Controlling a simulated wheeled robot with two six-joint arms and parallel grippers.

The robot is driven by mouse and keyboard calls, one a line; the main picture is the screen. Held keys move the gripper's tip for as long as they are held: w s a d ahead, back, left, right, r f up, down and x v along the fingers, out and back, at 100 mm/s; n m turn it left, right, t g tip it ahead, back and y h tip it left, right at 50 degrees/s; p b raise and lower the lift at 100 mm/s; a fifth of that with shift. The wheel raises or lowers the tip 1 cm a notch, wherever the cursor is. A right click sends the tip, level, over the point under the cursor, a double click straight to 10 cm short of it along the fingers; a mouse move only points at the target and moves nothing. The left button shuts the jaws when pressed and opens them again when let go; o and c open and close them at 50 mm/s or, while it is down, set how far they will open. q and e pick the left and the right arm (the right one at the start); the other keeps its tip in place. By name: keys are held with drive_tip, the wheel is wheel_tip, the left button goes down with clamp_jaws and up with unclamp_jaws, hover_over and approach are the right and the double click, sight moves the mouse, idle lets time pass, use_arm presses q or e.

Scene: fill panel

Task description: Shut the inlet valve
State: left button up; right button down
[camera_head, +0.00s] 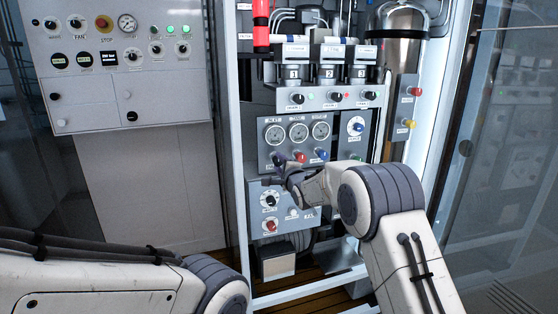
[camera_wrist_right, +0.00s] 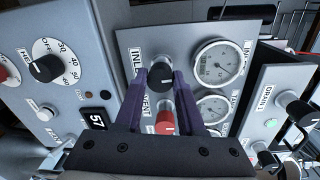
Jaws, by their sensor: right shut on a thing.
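My right gripper (camera_wrist_right: 161,82) is shut on this knob, one purple-grey finger on each side. In the head view my right gripper (camera_head: 279,170) reaches the lower left of the gauge panel (camera_head: 266,134), and the hand partly hides what it holds. My left arm shows at the lower left, but its gripper is out of view.
A red vent knob (camera_wrist_right: 166,122) sits close beside the held knob, between the fingers. A blue knob (camera_head: 320,153) is further right. The cabinet's white frame post (camera_head: 234,160) stands left.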

drive_tip(key=shift+a+m, duration=0.1)
drive_tip(key=shift+m, duration=0.4)
drive_tip(key=c, duration=0.5)
unclamp_jaws()
drive_tip(key=shift+s+d+r, duration=0.1)
drive_tip(key=shift+s+d, duration=0.15)
drive_tip(key=shift+s, duration=0.3)
drive_tip(key=v, duration=0.9)
drive_tip(key=shift+s, duration=0.2)
